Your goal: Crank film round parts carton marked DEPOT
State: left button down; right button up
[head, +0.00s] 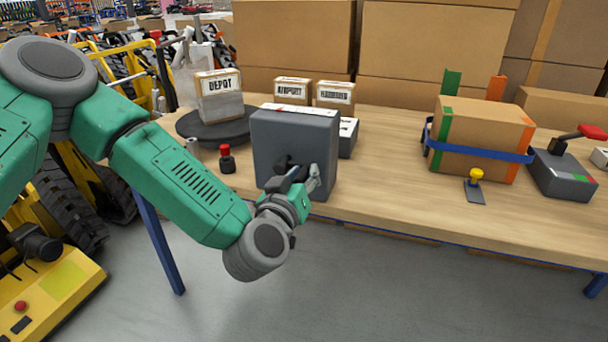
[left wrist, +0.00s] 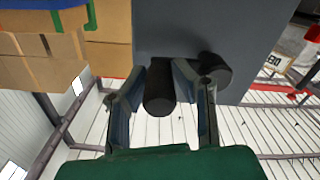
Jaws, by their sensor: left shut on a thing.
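The carton marked DEPOT (head: 218,84) stands upright on a dark round turntable (head: 190,130) at the table's left. Its lower part looks greyish and glossy, as if covered by film. A pale, see-through film roll or sheet (head: 188,68) stands behind it to the left. A dark grey box (head: 290,140) stands at the table's front edge, right of the turntable. My left gripper (head: 292,178) is at its front face, shut on the black crank handle (left wrist: 159,92). The crank's round hub (left wrist: 212,70) shows beside it in the left wrist view. My right gripper is out of view.
Two more labelled cartons (head: 292,92) (head: 335,97) stand behind the grey box. A red-topped black piece (head: 227,158) is by the turntable. A strapped carton (head: 480,138), a yellow-knobbed stamp (head: 475,187) and a red-handled device (head: 565,172) are at right. The table's middle is clear.

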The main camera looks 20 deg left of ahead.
pick_arm(q)
jog(key=shift+r+n, duration=0.25)
jog(key=shift+n, duration=0.25)
jog(key=c, duration=1.6)
grip_release()
jog(key=shift+a, duration=0.1)
jog(key=s, duration=1.2)
jog(key=shift+a+f, duration=0.1)
jog(key=shift+a, duration=0.1)
